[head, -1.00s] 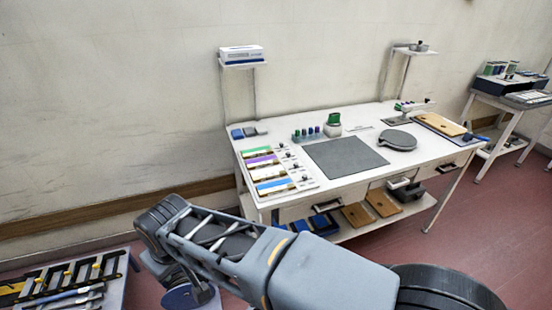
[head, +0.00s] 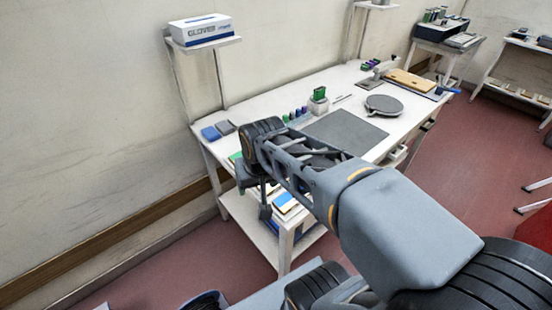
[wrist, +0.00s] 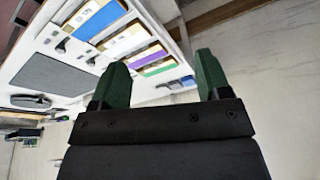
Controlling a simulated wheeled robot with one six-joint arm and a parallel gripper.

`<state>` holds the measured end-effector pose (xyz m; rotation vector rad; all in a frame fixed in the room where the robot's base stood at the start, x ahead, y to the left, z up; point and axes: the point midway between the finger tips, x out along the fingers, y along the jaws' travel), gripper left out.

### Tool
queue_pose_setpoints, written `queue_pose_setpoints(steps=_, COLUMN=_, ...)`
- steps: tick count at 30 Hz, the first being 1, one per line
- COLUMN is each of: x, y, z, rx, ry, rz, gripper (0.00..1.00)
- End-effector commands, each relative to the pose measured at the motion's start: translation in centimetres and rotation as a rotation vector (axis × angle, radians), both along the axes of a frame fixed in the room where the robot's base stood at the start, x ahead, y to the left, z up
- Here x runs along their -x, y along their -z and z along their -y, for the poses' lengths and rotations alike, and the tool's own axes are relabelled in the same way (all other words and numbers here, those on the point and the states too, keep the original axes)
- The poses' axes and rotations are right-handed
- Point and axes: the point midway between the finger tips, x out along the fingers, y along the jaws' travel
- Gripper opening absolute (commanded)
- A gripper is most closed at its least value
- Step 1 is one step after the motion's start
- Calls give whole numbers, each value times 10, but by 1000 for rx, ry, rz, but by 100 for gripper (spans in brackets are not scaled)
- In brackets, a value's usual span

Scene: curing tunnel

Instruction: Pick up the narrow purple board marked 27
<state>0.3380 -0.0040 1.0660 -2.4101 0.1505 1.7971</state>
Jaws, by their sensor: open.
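The narrow purple board (wrist: 143,56) lies in a row of coloured boards on the white workbench, between an orange-brown strip and the green board (wrist: 159,69). Its number is not readable. A wide blue board (wrist: 101,21) lies further along the row. My gripper (wrist: 162,59) is open and empty, with its two green fingers apart, and the row shows beyond them. In the head view my arm covers most of the row, and I cannot make out the purple board there; a blue board (head: 286,203) shows beside my wrist.
A grey mat (head: 345,132) and a round grey disc (head: 384,105) lie on the bench. Small coloured bottles and a green block (head: 319,94) stand behind the mat. A shelf with a glove box (head: 200,29) rises at the bench's back left corner.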

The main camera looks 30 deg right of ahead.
Motion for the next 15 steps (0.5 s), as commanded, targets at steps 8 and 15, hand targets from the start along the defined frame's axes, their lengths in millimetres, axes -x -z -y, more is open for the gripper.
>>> queue_pose_setpoints(steps=8, x=-109, y=-11, z=42, rx=-107, ry=550, rz=-134, gripper=94)
queue_pose_setpoints(steps=15, x=-178, y=17, z=86, rx=-158, ry=961, rz=-212, gripper=94)
